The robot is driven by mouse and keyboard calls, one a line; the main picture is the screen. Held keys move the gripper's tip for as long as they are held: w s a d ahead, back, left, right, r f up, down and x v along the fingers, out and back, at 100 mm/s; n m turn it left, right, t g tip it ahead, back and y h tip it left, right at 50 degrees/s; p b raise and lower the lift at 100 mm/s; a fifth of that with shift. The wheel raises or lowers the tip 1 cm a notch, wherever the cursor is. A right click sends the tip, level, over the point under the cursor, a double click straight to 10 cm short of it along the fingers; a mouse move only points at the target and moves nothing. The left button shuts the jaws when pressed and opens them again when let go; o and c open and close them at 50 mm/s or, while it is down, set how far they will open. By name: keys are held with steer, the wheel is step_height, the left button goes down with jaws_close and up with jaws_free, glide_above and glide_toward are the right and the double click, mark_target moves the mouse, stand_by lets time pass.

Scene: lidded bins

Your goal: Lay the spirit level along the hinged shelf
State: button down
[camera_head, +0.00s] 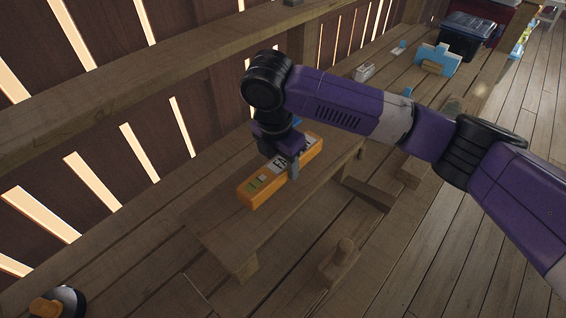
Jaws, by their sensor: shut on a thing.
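The spirit level (262,188) is an orange bar with a pale marked top and a small green vial. My gripper (287,168) points down over its middle and is shut on it, with one grey finger showing on the near side. The gripper and wrist hide part of the level. The level lies lengthwise over a wooden board, which looks like the hinged shelf (215,222), roughly in line with it. I cannot tell whether the level touches the board or hangs just above it. The hinges are not clearly visible.
A slatted wooden fence with a rail (150,68) runs along the left and back. A blue holder (436,58), a dark lidded bin (466,36) and a small pale container (364,72) stand farther back. A round dark object (68,298) sits at bottom left.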

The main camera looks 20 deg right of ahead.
steer(key=shift+f, duration=0.3)
steer(key=c, duration=0.6)
jaws_free()
